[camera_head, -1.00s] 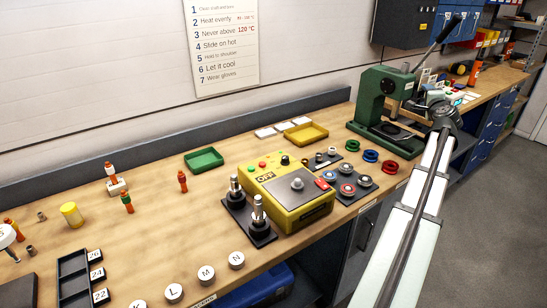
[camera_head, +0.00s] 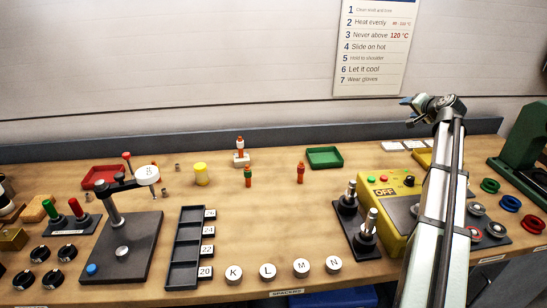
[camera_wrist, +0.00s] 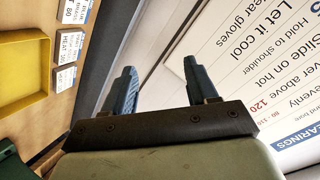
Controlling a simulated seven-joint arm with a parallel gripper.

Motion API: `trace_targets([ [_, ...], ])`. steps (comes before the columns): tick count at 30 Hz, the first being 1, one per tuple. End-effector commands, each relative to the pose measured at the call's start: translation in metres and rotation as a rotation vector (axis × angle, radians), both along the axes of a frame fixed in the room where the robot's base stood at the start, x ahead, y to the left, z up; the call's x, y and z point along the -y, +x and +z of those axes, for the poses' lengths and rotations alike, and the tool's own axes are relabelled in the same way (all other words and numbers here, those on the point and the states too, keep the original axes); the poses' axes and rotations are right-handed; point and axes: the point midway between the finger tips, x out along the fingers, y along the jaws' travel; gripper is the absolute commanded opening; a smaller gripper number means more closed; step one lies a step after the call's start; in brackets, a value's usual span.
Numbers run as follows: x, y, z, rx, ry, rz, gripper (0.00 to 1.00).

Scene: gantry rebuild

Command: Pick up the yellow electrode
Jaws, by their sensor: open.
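A short yellow cylinder (camera_head: 201,175) stands upright on the bench, left of centre in the head view. I cannot tell whether it is the yellow electrode; no other small piece is clearly yellow. My gripper (camera_head: 412,103) is raised at the right in front of the wall, far from the cylinder. In the wrist view my gripper (camera_wrist: 158,75) is open, with nothing between its blue fingers. The cylinder is outside the wrist view.
Small orange-topped pieces, one green-bodied (camera_head: 248,177) and one red (camera_head: 301,173), stand right of the cylinder. A green tray (camera_head: 324,157), a yellow control box (camera_head: 388,190) and a black post stand (camera_head: 355,225) are further right. A lever stand (camera_head: 122,250) is left.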

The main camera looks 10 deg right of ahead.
Motion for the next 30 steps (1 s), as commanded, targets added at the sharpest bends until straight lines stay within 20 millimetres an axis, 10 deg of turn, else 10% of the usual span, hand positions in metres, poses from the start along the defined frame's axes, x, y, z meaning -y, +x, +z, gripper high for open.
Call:
trace_targets([
  [15, -0.265, 0.092, -0.024, -0.175, -0.260, 0.490, 0.58],
  [30, -0.521, 0.094, -0.043, -0.280, -0.538, 0.963, 0.58],
])
